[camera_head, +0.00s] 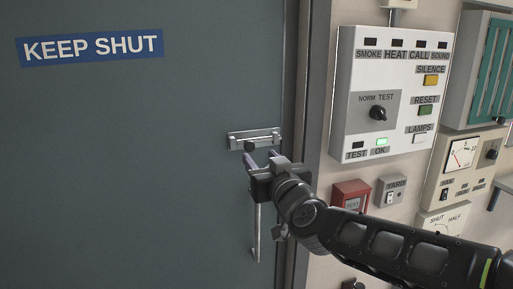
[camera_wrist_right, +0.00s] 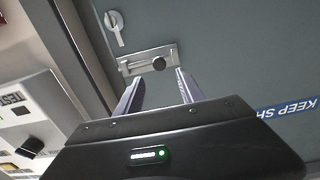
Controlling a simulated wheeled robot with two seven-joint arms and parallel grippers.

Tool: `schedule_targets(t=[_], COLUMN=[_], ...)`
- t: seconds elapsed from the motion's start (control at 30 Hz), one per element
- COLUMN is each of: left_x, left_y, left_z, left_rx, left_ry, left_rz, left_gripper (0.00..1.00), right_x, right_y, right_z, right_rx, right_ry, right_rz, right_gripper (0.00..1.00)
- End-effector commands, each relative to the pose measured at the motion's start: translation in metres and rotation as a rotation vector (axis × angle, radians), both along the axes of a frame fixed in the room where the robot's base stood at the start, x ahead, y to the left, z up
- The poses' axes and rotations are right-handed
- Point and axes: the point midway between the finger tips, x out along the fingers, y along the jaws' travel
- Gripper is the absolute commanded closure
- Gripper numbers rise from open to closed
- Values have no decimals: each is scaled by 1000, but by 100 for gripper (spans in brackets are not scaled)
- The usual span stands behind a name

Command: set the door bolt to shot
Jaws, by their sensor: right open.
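The door bolt (camera_head: 265,134) is a small silver slide bolt with a dark round knob (camera_head: 250,146), mounted flat on the grey-green door (camera_head: 120,160) near its right edge. The bolt also shows in the right wrist view (camera_wrist_right: 135,66), its knob (camera_wrist_right: 159,63) standing out from the plate. I cannot tell whether the rod enters the frame. My right gripper (camera_head: 261,156) is open just below the bolt in the head view. In the right wrist view its fingertips (camera_wrist_right: 158,76) are on either side of the line to the knob, apparently not touching it. My left gripper is not in view.
A silver door handle (camera_head: 257,232) is below the bolt, close to my right gripper. The door frame (camera_head: 312,100) rises to the right. Beyond it, the wall carries an alarm panel (camera_head: 365,75), a red box (camera_head: 351,195) and a gauge panel (camera_head: 462,158).

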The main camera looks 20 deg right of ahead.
Motion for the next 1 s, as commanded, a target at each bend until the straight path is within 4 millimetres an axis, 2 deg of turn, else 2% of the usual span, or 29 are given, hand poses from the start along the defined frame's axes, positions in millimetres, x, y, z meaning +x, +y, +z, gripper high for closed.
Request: schedule_targets(t=[0.43,0.57,0.83,1.0], left_x=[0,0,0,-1], left_y=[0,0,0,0], left_z=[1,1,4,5], left_rx=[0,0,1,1], left_ry=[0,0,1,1], left_rz=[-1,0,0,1], left_gripper=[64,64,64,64], right_x=[6,20,62,76], right_y=[1,2,4,5], right_z=[-1,-1,-1,-1], right_rx=[-8,-8,-9,-8], right_ry=[1,2,3,1], right_rz=[1,1,1,1], right_gripper=[54,54,54,54])
